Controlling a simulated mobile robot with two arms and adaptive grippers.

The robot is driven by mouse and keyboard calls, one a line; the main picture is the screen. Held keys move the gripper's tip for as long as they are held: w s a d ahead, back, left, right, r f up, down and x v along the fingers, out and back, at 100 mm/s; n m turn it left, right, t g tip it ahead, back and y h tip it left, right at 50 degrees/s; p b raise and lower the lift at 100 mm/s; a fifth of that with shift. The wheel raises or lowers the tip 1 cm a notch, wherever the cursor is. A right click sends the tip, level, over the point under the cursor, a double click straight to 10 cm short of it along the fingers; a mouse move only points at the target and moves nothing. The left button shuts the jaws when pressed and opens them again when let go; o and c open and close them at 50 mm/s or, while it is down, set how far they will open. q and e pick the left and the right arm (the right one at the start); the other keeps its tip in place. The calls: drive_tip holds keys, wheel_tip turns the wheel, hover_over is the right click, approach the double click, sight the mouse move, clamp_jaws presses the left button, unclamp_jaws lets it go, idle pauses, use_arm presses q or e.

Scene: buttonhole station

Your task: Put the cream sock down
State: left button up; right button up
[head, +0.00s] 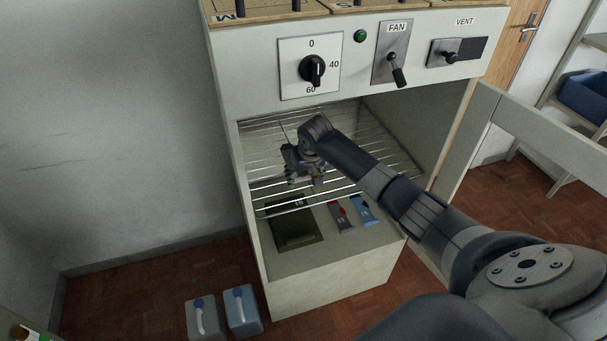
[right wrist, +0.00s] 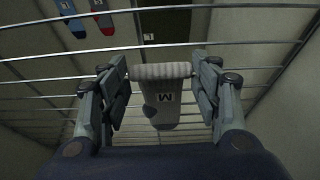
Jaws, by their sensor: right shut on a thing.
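My right gripper (head: 302,170) is inside the open cabinet compartment, at the wire rack (head: 395,155). In the right wrist view, the right gripper (right wrist: 160,82) is shut on the cuff of a cream sock (right wrist: 162,103). The sock looks greyish here, with a darker patch and a letter M. It hangs between the two fingers, close to the rack bars; I cannot tell whether it touches them. In the head view the sock is mostly hidden by the gripper. My left gripper is not in view.
Below the rack, a dark green mat (head: 293,232), a red sock (head: 341,215) and a blue sock (head: 364,211) lie on the compartment floor. Cabinet walls close in on both sides. A control panel (head: 345,75) with a dial and levers is above. Two containers (head: 241,312) stand on the floor outside.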

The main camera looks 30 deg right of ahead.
drive_tip(key=shift+f, duration=0.15)
drive_tip(key=o, duration=0.9)
drive_tip(key=shift+f, duration=0.15)
drive_tip(key=shift+o, duration=0.2)
drive_tip(key=shift+r, duration=0.5)
drive_tip(key=v, duration=0.4)
drive_tip(key=shift+s, duration=0.1)
drive_tip(key=s+a+b, duration=0.1)
drive_tip(key=s+a, duration=0.2)
drive_tip(key=s, duration=0.8)
drive_tip(key=shift+s, duration=0.4)
drive_tip(key=shift+r, duration=0.1)
